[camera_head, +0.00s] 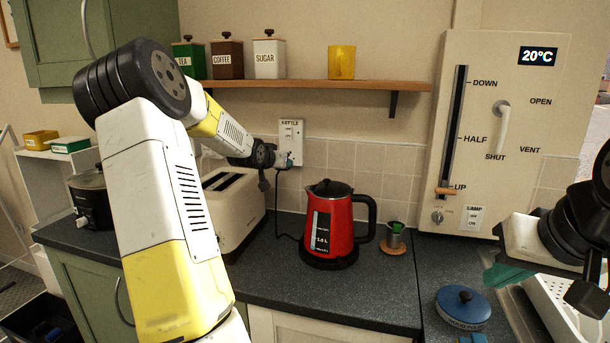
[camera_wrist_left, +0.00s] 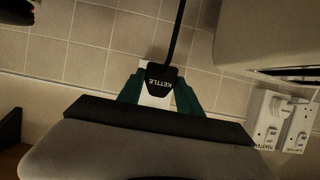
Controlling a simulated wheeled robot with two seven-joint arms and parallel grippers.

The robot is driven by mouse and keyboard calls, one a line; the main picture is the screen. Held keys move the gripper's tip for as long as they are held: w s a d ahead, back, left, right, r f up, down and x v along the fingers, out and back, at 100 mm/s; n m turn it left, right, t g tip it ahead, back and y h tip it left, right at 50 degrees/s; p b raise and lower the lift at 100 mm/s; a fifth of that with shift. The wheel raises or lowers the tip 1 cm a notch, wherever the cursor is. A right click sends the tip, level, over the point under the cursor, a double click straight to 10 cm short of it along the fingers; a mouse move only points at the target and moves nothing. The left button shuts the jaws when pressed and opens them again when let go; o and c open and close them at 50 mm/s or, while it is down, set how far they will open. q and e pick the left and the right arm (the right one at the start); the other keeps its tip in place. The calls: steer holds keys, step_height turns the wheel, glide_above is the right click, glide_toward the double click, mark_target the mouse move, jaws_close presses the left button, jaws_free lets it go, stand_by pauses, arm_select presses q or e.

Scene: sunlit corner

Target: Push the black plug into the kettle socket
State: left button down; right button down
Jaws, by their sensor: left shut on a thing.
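The black plug (camera_wrist_left: 161,82), marked KETTLE, is held between the green fingers of my left gripper (camera_wrist_left: 160,92) in the left wrist view. Its black cord runs up the picture. A white plate shows behind the plug; I cannot tell whether the pins are in. In the head view the kettle socket (camera_head: 291,130) is a white wall plate labelled KETTLE, and my left gripper (camera_head: 284,160) is at its lower part. The plug is hidden there. My right gripper (camera_head: 503,277) is at the right, away from the socket; its finger gap is unclear.
The red kettle (camera_head: 338,227) stands on the dark worktop, with a cream toaster (camera_head: 232,202) left of it. A shelf (camera_head: 305,85) with canisters is above. In the wrist view a toaster socket (camera_wrist_left: 270,118) is at the right. A blue lidded tin (camera_head: 463,306) is front right.

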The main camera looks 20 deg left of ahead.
mark_target(291, 156)
arm_select(q)
steer(key=shift+w+r, duration=0.25)
steer(key=shift+w, duration=0.1)
steer(key=shift+w+a, duration=0.1)
steer(key=shift+w, duration=2.55)
steer(key=shift+w, duration=0.7)
